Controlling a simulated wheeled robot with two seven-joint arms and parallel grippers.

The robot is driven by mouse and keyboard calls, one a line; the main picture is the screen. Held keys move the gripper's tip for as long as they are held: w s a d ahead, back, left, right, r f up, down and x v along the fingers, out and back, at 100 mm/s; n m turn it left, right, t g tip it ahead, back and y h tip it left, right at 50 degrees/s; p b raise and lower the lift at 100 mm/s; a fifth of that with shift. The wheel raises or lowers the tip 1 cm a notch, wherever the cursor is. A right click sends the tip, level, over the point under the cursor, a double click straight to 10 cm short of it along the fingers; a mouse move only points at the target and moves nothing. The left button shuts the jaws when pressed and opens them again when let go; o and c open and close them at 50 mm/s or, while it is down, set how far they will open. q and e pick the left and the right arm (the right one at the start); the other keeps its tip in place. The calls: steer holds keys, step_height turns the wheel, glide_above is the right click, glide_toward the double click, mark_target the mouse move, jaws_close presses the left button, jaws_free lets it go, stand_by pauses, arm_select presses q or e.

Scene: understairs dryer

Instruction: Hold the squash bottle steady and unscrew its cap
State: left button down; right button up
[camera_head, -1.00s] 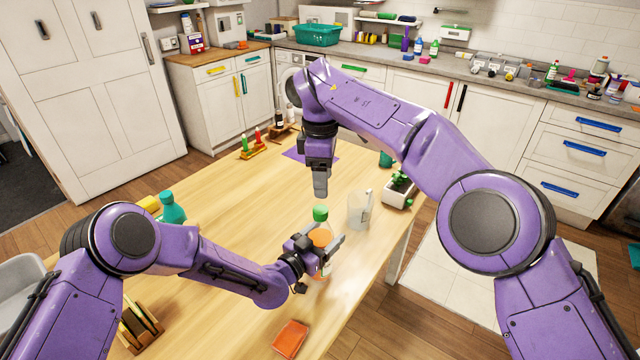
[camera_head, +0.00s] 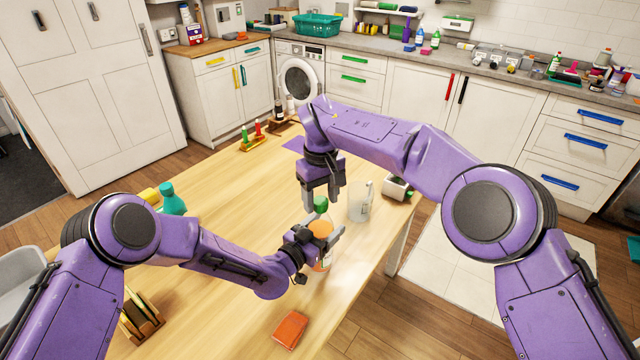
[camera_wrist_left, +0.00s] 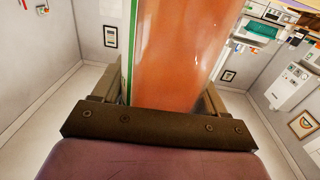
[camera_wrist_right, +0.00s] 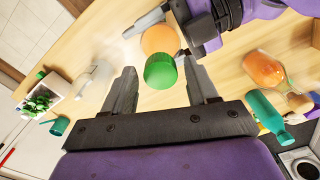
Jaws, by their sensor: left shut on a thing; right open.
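The squash bottle (camera_head: 321,231) stands upright on the table, orange with a green cap (camera_head: 320,204). My left gripper (camera_head: 328,243) is shut around its body. In the left wrist view the orange bottle (camera_wrist_left: 175,55) fills the space between the fingers. My right gripper (camera_head: 321,196) points down just above the cap. In the right wrist view its fingers (camera_wrist_right: 163,95) are open, with the green cap (camera_wrist_right: 160,71) between and slightly beyond them. Whether the fingers touch the cap cannot be told; a gap shows on both sides.
A clear jug (camera_head: 360,203) stands close to the right of the bottle. A plant trough (camera_head: 397,189) is near the table's right edge. An orange sponge-like block (camera_head: 290,329) lies in front. A teal bottle (camera_head: 172,200) stands at left. The table's middle left is clear.

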steer(key=shift+f, duration=0.1)
steer(key=shift+c, duration=0.3)
jaws_close()
